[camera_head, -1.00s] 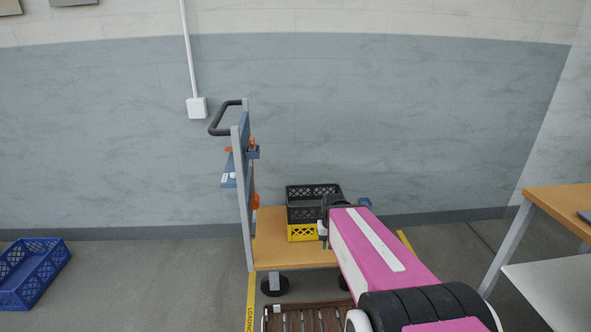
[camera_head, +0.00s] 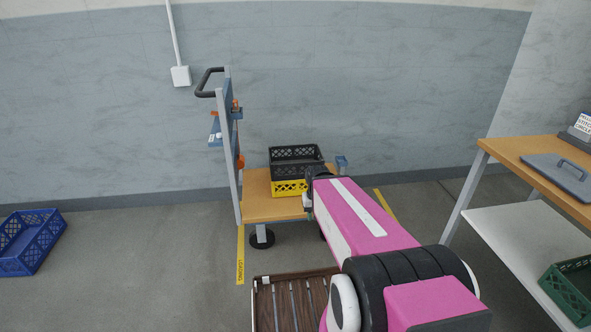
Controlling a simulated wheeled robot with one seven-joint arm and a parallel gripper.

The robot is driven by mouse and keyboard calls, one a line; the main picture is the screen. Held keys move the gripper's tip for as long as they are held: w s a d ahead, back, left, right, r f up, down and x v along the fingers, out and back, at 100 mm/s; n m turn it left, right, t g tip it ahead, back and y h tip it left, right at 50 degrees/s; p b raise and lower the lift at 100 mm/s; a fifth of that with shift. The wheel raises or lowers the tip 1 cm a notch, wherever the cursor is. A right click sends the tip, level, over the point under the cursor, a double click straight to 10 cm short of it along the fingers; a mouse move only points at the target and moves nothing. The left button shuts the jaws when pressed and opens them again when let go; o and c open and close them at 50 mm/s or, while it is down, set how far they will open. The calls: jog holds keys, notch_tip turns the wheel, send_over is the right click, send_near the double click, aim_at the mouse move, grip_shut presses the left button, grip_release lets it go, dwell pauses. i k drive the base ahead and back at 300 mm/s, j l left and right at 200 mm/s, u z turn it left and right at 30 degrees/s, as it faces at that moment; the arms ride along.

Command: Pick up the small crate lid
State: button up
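A flat grey-blue lid (camera_head: 560,175) with a raised dark handle lies on the wooden top of the table at the right; it looks like the small crate lid, and the picture's right edge cuts it off. My pink arm reaches forward toward the cart. My gripper (camera_head: 308,196) is at its far end, near the cart's right side, well left of the lid. The arm hides most of it, so its fingers cannot be made out. No lid shows in it.
A cart (camera_head: 255,208) carries a black crate (camera_head: 295,158) stacked on a yellow crate (camera_head: 289,188). The table (camera_head: 510,150) has a white lower shelf (camera_head: 525,235) with a green crate (camera_head: 572,290). A blue crate (camera_head: 30,240) stands on the floor at left. Open floor lies between.

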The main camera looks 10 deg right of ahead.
aim_at(571, 177)
jog(key=z, duration=2.4)
